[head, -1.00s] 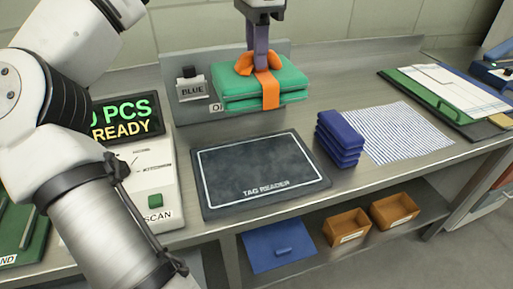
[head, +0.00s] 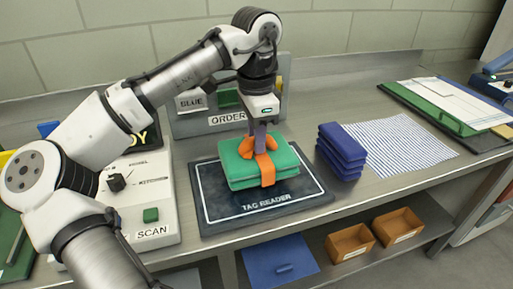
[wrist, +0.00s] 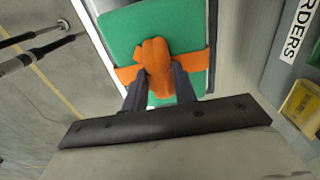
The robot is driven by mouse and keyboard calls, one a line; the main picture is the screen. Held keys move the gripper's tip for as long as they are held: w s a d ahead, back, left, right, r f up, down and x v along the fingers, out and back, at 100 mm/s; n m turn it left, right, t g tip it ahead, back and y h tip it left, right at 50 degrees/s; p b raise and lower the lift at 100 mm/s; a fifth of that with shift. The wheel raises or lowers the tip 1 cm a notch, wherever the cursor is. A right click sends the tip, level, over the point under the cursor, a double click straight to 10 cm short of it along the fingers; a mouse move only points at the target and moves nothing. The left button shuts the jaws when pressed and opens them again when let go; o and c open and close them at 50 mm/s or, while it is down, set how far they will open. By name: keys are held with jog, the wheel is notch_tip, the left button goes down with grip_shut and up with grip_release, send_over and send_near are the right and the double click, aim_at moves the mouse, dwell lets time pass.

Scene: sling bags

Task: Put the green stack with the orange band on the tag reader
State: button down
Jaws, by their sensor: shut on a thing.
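The green stack (head: 240,170) with its orange band (head: 265,166) is over the dark tag reader (head: 225,217) in the head view. It looks level and covers the reader's middle and back; whether it rests on the surface or hangs just above it, I cannot tell. My gripper (head: 260,138) is above the stack, shut on the orange knot of the band. In the wrist view my gripper (wrist: 158,85) has a finger on each side of the orange knot (wrist: 154,58), with the green stack (wrist: 120,40) beyond it.
A blue folded stack (head: 341,150) stands right of the reader, close to it. A striped cloth (head: 405,138) lies farther right. The scan console (head: 150,195) is at the left. The order stand (head: 195,124) is behind. Bins (head: 350,243) sit on the lower shelf.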

jog(key=shift+f, duration=1.7)
jog(key=c, duration=1.1)
grip_release()
jog(key=shift+f, duration=0.15)
notch_tip(320, 180, up, 12)
jog(key=shift+r, duration=0.15)
